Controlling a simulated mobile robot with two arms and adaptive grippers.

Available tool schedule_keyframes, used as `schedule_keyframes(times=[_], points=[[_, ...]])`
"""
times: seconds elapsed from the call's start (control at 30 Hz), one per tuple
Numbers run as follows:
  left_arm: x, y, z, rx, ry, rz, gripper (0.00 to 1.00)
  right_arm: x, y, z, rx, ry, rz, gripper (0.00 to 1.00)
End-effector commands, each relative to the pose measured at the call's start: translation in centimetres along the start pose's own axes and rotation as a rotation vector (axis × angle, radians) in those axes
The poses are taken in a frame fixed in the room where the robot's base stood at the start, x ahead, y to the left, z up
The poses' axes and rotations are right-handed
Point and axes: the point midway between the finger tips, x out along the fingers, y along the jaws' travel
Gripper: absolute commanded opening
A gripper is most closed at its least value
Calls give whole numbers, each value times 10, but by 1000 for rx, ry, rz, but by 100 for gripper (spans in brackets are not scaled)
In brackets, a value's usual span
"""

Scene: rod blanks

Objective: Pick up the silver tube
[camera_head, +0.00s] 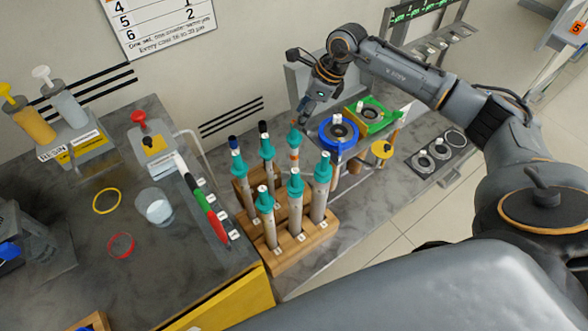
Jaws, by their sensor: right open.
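Several silver-grey tubes stand in a stepped wooden rack (285,258) near the middle of the head view. In the front row are a short one (270,232), a middle one (295,214) and a right one (318,205), all with teal tops. Behind them, tubes with teal parts and dark tips (238,165) stand, partly hidden. A teal piece with an orange band (294,153) shows at the back right. I cannot tell which tube the task names. My right gripper (303,118) is open, pointing down above and behind the rack. My left gripper is out of view.
A blue ring fixture (325,132) and a green fixture (385,113) sit right of the rack. A clear cup (155,210), a red ring (120,245), a yellow ring (106,201) and coloured pens (203,208) lie left. The counter's front right strip is clear.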

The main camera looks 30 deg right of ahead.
Motion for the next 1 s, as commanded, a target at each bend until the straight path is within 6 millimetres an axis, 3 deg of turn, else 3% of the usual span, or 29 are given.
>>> schedule_keyframes(times=[0.2,0.37,0.6,0.83,1.0], points=[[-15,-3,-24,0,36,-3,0,30,4,3,1,2,5,45],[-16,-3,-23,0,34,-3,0,48,2,2,1,1,2,45],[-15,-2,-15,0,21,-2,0,50,2,1,0,1,1,45],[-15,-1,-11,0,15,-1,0,50,2,1,0,1,1,1],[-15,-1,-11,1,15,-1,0,49,2,2,0,0,1,0]])
